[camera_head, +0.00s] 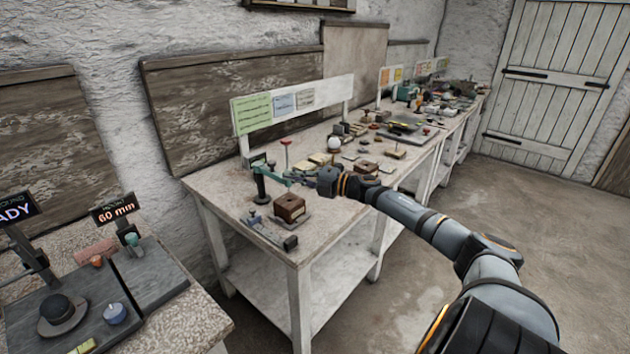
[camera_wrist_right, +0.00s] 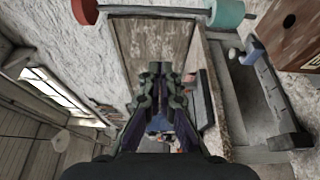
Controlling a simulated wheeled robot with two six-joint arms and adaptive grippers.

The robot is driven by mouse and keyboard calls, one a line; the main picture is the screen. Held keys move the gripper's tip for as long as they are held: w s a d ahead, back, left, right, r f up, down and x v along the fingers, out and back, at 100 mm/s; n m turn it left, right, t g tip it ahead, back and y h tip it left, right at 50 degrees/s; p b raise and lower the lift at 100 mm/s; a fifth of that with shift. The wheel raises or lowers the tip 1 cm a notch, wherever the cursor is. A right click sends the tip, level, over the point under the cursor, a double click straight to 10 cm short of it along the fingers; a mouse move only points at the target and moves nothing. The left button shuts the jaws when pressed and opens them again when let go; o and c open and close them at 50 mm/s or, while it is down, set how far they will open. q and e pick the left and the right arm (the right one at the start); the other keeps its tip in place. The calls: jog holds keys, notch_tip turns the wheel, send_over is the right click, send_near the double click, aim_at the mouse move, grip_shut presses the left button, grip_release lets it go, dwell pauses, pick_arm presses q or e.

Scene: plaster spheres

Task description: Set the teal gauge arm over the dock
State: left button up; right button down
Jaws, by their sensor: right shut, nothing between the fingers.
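The teal gauge arm (camera_head: 270,172) appears as a thin teal piece near the top of a dark upright post (camera_head: 261,187) on the white bench. My right gripper (camera_head: 293,178) reaches in from the right, its fingertips beside the teal piece; I cannot tell whether they touch. In the right wrist view the gripper (camera_wrist_right: 155,72) is shut and empty. A teal cylinder (camera_wrist_right: 228,12) and a red disc (camera_wrist_right: 84,10) on a grey rod show at its top edge, apart from the fingers. I cannot tell which part is the dock. My left gripper is out of view.
A second table (camera_head: 210,318) with a hat-shaped object (camera_head: 62,313) stands at lower left.

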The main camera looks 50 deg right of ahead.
jog(key=s+d+f+p, duration=0.1)
jog(key=s+d+p, duration=0.4)
jog(key=d, duration=0.1)
jog(key=shift+s+d, duration=0.2)
jog(key=shift+s, duration=0.2)
jog(key=shift+a, duration=0.1)
